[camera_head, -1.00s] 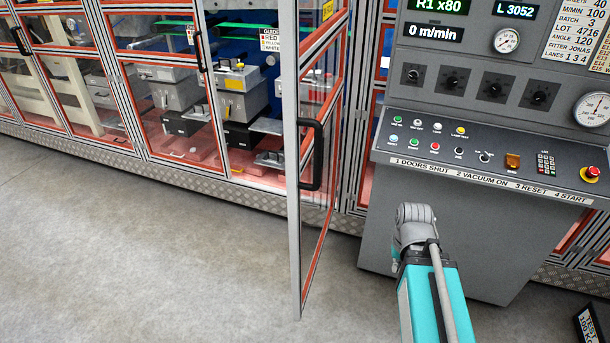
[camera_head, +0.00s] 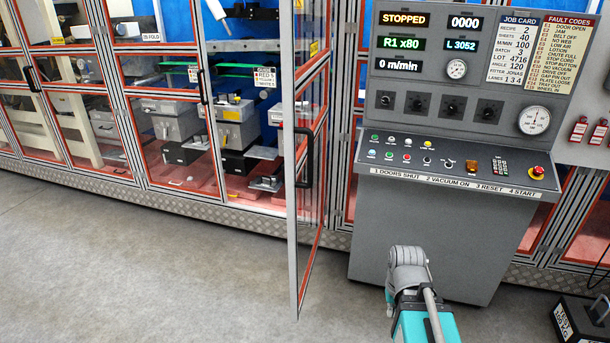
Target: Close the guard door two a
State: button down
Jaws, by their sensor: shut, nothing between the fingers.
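A guard door (camera_head: 293,220) of the machine enclosure stands open, swung out toward me and seen nearly edge-on. It has a grey metal frame, a clear panel and orange-red edging. Its black handle (camera_head: 305,157) is on the left, outer side; its far side meets the enclosure just left of the control console. No label reading "two a" is legible on it. A teal and grey part of my arm (camera_head: 410,280) rises at the bottom, right of the door and in front of the console, apart from the door. My gripper is not in view.
The grey control console (camera_head: 430,235) stands close to the right of the open door, its display reading STOPPED. Other guard doors (camera_head: 165,100) to the left look shut. A black box (camera_head: 575,318) lies on the floor at lower right. The floor (camera_head: 150,270) left of the door is clear.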

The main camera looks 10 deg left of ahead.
aim_at(304, 230)
jog(key=k, duration=0.6)
jog(key=u, duration=0.8)
jog(key=i, duration=1)
jog(key=z, duration=0.05)
